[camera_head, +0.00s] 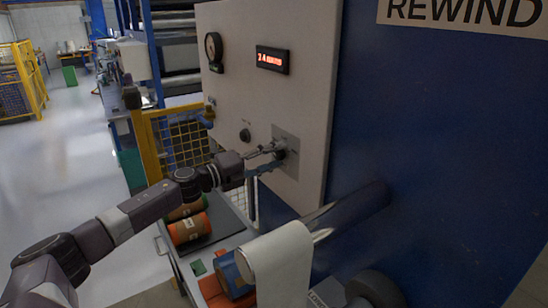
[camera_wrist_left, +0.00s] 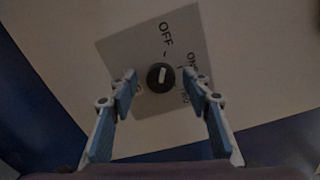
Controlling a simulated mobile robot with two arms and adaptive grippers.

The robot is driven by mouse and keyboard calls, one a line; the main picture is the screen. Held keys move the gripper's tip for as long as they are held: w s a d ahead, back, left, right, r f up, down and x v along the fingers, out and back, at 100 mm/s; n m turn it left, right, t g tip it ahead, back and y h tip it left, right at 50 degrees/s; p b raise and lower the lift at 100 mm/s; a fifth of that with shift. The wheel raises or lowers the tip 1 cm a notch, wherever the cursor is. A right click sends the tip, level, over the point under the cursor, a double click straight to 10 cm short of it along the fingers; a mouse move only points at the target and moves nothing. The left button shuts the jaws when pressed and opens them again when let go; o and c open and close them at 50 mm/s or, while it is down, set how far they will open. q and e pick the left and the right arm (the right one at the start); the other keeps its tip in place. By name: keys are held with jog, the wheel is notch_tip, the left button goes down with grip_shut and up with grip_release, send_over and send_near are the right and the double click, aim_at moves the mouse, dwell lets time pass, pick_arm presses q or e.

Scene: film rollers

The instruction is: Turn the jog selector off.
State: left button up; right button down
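The jog selector is a round black knob with a white mark, on a grey square plate on the light panel. In the left wrist view the knob (camera_wrist_left: 154,84) is centred between my fingers. The plate (camera_wrist_left: 135,55) carries an OFF label above the knob and an ON label at its upper right; another label at lower right is partly hidden. The knob's white mark stands nearly upright in that view. My left gripper (camera_wrist_left: 161,92) is open, a finger on each side of the knob with visible gaps. In the head view the left gripper (camera_head: 270,152) is at the plate (camera_head: 291,170). My right gripper is not in view.
The panel (camera_head: 305,60) also holds a gauge (camera_head: 214,50), a red display (camera_head: 272,59) and another black knob (camera_head: 245,135). Below are a cart with orange rolls (camera_head: 188,229) and a white roll (camera_head: 280,265). A yellow mesh fence (camera_head: 180,140) stands behind the arm.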

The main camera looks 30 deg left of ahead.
pick_arm(q)
jog(key=v, duration=1.2)
dwell(0.6)
jog(key=shift+f, duration=0.15)
dwell(0.5)
